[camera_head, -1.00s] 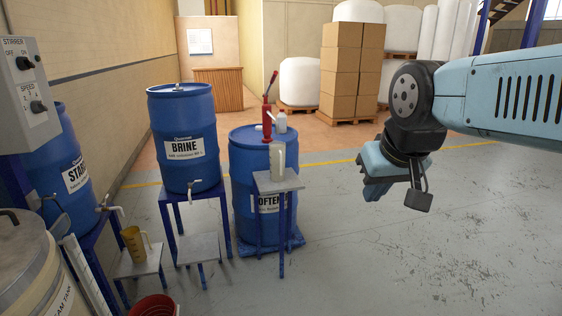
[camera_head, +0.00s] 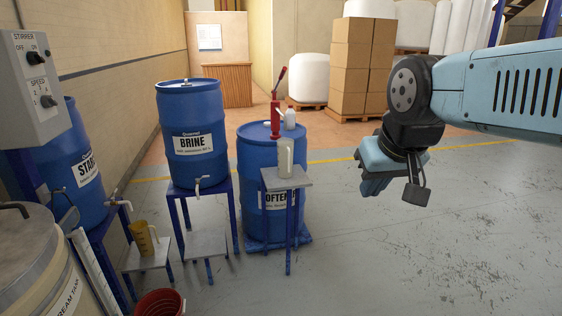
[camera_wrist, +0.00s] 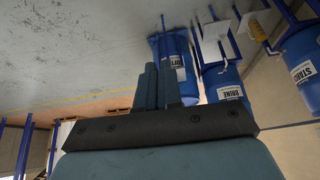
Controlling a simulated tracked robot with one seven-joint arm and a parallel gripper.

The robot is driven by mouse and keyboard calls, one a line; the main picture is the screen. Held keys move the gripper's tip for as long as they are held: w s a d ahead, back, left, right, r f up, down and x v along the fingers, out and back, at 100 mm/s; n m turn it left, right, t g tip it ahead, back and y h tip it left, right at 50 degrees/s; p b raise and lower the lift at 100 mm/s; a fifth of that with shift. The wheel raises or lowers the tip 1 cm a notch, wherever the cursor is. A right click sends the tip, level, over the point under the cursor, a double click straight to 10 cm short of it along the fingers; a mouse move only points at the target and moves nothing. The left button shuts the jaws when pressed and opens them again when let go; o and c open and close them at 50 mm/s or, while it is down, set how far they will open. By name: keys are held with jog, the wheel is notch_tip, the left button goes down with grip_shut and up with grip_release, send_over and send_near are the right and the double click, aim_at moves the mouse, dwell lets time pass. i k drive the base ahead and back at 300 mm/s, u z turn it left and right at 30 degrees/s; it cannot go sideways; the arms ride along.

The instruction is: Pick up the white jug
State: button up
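The white jug (camera_head: 286,158) stands upright on a small grey-topped stand (camera_head: 297,180) in front of the blue softener drum (camera_head: 256,150). My gripper (camera_head: 372,188) hangs in the air to the right of the jug in the head view, clearly apart from it. In the wrist view the two fingers of my gripper (camera_wrist: 158,85) lie close together with nothing between them. The softener drum (camera_wrist: 178,68) shows beyond them, upside down. I cannot make out the jug in the wrist view.
The brine drum (camera_head: 190,135) stands left on a blue frame. A yellow jug (camera_head: 144,240) and red bucket (camera_head: 160,303) are lower left. The floor at right is clear.

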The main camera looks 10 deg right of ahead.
aim_at(286, 146)
jog(key=u, duration=0.25)
jog(key=i, duration=0.55)
jog(key=u, duration=0.65)
jog(key=i, duration=1.2)
jog(key=z, duration=0.3)
